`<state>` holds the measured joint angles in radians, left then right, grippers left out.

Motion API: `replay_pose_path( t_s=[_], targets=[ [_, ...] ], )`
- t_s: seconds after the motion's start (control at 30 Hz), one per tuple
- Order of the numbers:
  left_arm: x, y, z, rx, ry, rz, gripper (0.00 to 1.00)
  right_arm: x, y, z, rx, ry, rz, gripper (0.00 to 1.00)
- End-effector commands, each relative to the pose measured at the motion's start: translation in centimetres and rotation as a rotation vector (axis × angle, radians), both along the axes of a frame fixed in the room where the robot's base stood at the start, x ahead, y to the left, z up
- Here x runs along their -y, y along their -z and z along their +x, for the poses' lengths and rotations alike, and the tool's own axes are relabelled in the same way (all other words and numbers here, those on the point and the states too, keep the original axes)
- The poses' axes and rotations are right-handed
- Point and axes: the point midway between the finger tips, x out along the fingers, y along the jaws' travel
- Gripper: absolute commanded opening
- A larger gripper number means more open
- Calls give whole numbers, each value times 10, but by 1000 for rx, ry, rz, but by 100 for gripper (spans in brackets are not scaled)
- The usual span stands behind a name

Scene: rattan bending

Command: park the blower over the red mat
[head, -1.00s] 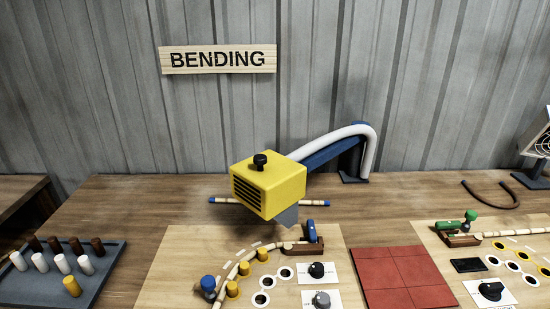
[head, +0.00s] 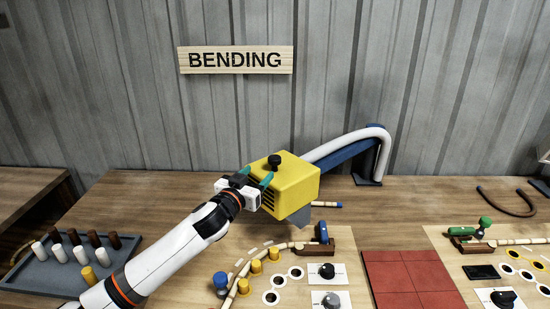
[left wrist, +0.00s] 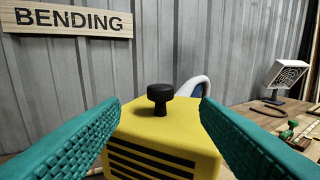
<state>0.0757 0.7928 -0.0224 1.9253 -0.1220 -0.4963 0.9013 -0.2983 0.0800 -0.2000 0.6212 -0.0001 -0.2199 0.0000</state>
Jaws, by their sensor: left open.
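The yellow blower (head: 288,186) hangs on a blue arm above the wooden board, left of the red mat (head: 410,280). A black knob (head: 275,161) stands on its top; it also shows in the left wrist view (left wrist: 159,97). My left gripper (head: 257,179) is at the blower's left side. Its green fingers are open and empty, and in the left wrist view (left wrist: 160,112) the knob appears between them, farther ahead. I see no contact with the knob. The mat lies flat and bare on the table. My right gripper is not in view.
The blower's blue arm and white hose (head: 350,144) run to a post at the back. Below the blower is a board with yellow pegs (head: 257,266) and dials (head: 328,271). A peg tray (head: 40,277) is at left. A second jig (head: 470,236) is right of the mat.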

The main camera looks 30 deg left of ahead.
Motion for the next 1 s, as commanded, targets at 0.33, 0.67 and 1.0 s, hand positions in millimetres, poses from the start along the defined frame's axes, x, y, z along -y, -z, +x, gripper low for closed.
replay_pose_path(
  t_s=[0.33,0.67,1.0],
  targets=[
    [-8,-3,67,-1,-3,-4,56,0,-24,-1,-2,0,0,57],
    [-13,0,104,-3,-2,1,56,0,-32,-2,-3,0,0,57],
    [-13,1,108,-4,0,0,56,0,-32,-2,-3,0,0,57]
  ],
)
